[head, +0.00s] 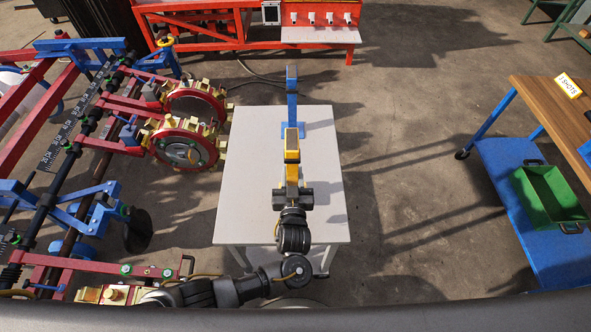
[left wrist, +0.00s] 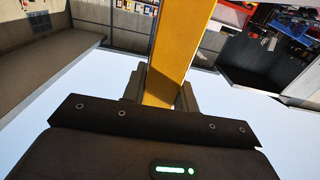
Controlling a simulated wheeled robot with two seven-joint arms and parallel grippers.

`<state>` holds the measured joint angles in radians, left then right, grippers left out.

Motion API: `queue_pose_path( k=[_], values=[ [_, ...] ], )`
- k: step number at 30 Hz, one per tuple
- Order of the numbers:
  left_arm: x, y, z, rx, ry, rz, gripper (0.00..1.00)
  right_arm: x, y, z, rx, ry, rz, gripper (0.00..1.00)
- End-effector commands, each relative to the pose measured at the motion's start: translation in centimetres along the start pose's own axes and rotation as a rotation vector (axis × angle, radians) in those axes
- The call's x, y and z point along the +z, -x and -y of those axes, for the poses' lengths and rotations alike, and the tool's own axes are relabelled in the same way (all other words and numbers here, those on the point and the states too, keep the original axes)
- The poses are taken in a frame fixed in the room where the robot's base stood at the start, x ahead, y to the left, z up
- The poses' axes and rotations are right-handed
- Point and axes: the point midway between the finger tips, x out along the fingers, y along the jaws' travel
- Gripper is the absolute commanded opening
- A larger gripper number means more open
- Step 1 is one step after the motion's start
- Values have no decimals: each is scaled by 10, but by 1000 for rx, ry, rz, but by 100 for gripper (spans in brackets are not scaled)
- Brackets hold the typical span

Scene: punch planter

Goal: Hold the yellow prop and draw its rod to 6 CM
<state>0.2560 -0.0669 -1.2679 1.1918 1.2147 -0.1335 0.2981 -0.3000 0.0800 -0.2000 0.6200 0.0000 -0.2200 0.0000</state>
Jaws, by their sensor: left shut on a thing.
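The yellow prop (head: 291,148) stands on the white table, with a dark patch on its face. In the left wrist view the yellow prop (left wrist: 182,45) rises as a flat yellow bar between the fingers. My left gripper (head: 292,187) is shut on its near, lower part; the fingers also show in the left wrist view (left wrist: 161,96). I cannot make out the rod or any scale marks on the prop. A blue prop (head: 292,108) stands just behind it. My right gripper is not in view.
The white table (head: 240,190) is bare on both sides of the props. A red and blue planter frame with a marked ruler bar (head: 62,143) and round discs (head: 185,150) is close on the left. A blue cart (head: 510,200) with a green crate (head: 535,205) stands at right.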

Motion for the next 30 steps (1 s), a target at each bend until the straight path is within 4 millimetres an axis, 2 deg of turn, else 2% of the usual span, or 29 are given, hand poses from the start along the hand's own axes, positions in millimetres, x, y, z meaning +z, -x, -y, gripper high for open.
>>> queue_pose_path(
  k=[18, 30],
  values=[
    [22, 0, -1, 0, 0, -1, 0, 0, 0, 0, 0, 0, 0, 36],
    [25, 0, -1, 1, 1, -1, 0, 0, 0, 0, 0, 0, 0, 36]
  ],
)
